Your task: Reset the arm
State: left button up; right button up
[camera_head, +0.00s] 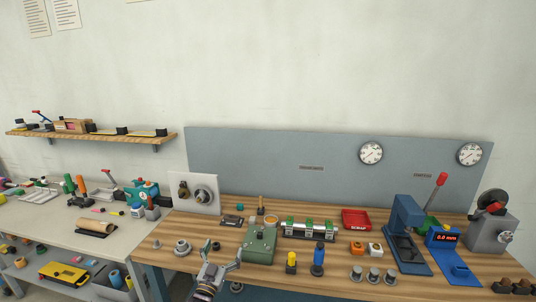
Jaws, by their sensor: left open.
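My left gripper (220,257) is at the lower middle of the head view, at the front edge of the wooden workbench (160,249). Its two grey fingers are spread apart and nothing shows between them. It is in front of and left of a green box-shaped device (261,243). Only the end of my left arm shows, cut off by the bottom of the picture. My right gripper is not in view.
A blue press (407,232) stands at right. A grey panel (270,160) rises behind; a cluttered grey table (60,228) is at left.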

pick_arm(q)
jog(key=shift+s+d, duration=0.35)
jog(key=shift+d, duration=0.35)
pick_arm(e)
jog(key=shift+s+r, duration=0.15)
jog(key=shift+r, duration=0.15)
